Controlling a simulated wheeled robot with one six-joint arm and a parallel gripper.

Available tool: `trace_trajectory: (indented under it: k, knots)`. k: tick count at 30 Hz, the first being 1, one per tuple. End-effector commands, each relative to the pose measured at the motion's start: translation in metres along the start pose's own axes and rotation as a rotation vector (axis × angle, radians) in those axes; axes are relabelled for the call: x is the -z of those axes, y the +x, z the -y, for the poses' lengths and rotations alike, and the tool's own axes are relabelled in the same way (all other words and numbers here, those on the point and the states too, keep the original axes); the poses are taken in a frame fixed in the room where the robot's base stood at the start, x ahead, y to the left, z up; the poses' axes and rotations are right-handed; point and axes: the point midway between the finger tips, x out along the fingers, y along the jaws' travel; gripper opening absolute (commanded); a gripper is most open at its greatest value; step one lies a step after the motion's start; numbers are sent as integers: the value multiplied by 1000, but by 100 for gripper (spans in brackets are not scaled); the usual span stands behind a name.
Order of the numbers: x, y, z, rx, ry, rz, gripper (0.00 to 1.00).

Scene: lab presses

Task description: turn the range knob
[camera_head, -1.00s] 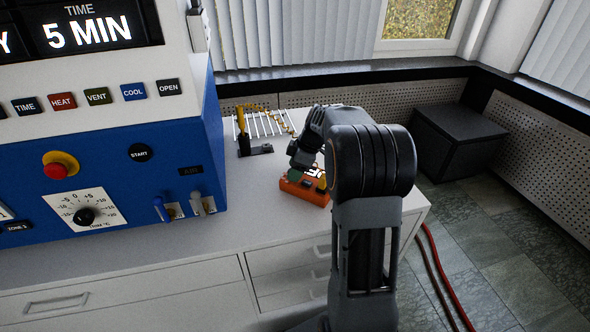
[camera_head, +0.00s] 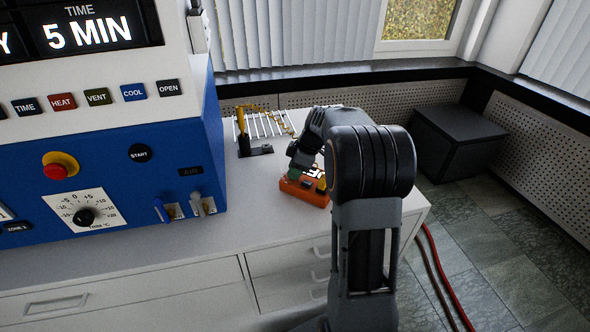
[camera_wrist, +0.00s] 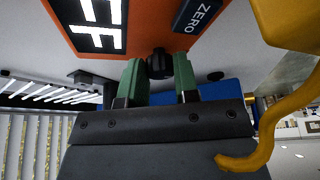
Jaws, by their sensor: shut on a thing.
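An orange meter (camera_head: 304,192) sits on the white bench top, partly hidden by my arm in the head view. In the wrist view the orange meter (camera_wrist: 160,20) fills the top, with a lit display (camera_wrist: 100,22) and a dark button marked ZERO (camera_wrist: 200,12). The small black range knob (camera_wrist: 160,60) stands out from its face. My gripper (camera_wrist: 160,70) has its green fingers on either side of the knob and is shut on it. In the head view my gripper (camera_head: 297,172) is at the meter's left end.
A yellow part with a curved cord (camera_wrist: 285,105) is close on the right of the wrist view. A white wire rack (camera_head: 265,124) and a small stand with a yellow upright (camera_head: 243,135) are behind the meter. A blue press (camera_head: 110,180) stands on the left; bench between is clear.

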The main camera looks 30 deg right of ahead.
Motion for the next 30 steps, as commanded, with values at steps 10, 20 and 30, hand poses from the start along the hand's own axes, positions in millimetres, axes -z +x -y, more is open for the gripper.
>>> trace_trajectory:
  k: [10, 20, 30]
  knots:
    - [0, 2, 2, -70, 160, -1, 5]
    - [1, 0, 4, -189, 447, -2, 5]
    - [4, 0, 6, -310, 742, -1, 5]
